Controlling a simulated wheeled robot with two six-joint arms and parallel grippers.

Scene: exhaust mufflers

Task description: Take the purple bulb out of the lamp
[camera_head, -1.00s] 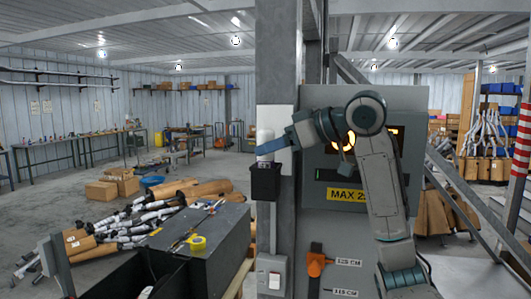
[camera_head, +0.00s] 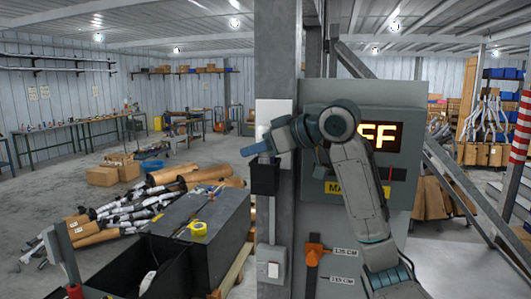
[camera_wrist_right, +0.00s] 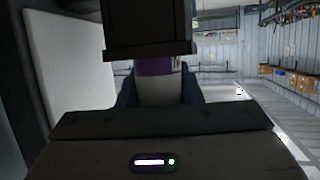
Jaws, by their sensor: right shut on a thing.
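The lamp's black socket box (camera_head: 265,180) is fixed to the grey post. It also fills the upper middle of the right wrist view (camera_wrist_right: 150,30). The bulb (camera_wrist_right: 158,92) has a pale body with a purple band beside the socket. Its end at the socket is hidden, so I cannot tell how deep it sits. My right gripper (camera_wrist_right: 158,95) is shut on the bulb, one finger on each side. In the head view this gripper (camera_head: 262,148) is just above the socket box and covers most of the bulb. My left gripper is not in view.
A grey cabinet (camera_head: 408,115) with a lit orange display stands right behind my right arm. A white plate (camera_head: 275,112) is on the post (camera_head: 277,60) above the lamp. A dark box (camera_head: 222,232) with yellow tape (camera_head: 198,229) stands lower left.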

